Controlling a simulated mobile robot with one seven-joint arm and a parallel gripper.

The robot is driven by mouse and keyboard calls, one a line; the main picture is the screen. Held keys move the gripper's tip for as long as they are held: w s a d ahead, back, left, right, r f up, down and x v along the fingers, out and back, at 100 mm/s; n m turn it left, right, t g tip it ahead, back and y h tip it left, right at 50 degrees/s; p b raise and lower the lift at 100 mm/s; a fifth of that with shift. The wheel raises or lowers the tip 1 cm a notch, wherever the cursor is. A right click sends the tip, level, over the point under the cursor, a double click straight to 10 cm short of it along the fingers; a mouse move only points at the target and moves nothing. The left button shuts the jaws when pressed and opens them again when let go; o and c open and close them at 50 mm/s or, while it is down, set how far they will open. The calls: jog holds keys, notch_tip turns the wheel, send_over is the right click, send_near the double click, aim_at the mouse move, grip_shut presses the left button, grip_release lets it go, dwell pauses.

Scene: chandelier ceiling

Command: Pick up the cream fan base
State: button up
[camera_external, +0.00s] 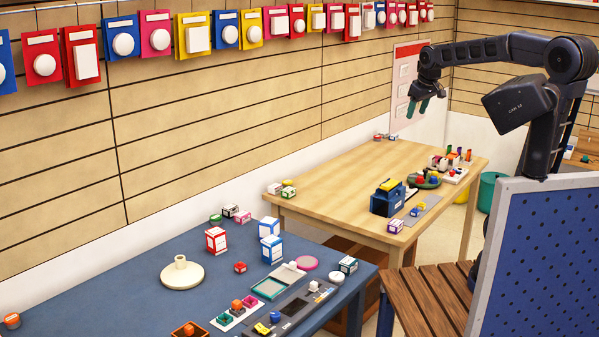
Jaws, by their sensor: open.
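The cream fan base (182,273) is a round disc with a short stub on top. It stands upright on the blue table (110,290) at the lower left of the external view. My gripper (424,108) hangs from my arm at the upper right, over the far end of the wooden table. Its teal fingers are apart with nothing between them. It is far from the fan base and well above it.
Red-and-white (216,240) and blue-and-white boxes (271,249) stand right of the base. A grey tray (290,310) and small items lie in front. The wooden table (350,165) holds a blue box (386,200). A blue pegboard panel (540,260) stands at right.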

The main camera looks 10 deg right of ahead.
jog(key=w+a+f+n+g, duration=0.1)
jog(key=w+a+n, duration=0.15)
jog(key=a, duration=0.85)
jog(key=w+a+f+n+y, duration=0.15)
jog(key=w+a, duration=0.25)
jog(key=a, duration=0.7)
jog(key=w+a+f+n+g, duration=0.1)
jog(key=w+a+n, duration=0.2)
jog(key=a, duration=0.8)
jog(key=s+a+f+n, duration=0.1)
jog(key=s+a+f, duration=0.15)
jog(key=a, duration=0.45)
jog(key=s+a+f+n+g, duration=0.15)
jog(key=a+f, duration=0.25)
jog(key=a, duration=0.4)
jog(key=s+a+f+n+t, duration=0.1)
jog(key=a+f, duration=0.2)
jog(key=a, duration=0.4)
jog(key=n+g, duration=0.3)
jog(key=n, duration=0.3)
send_near(180, 257)
jog(key=shift+t, duration=0.25)
jog(key=x, duration=1)
jog(key=shift+s+f, duration=0.15)
jog(key=shift+s, duration=0.25)
jog(key=shift+m, duration=0.25)
grip_shut()
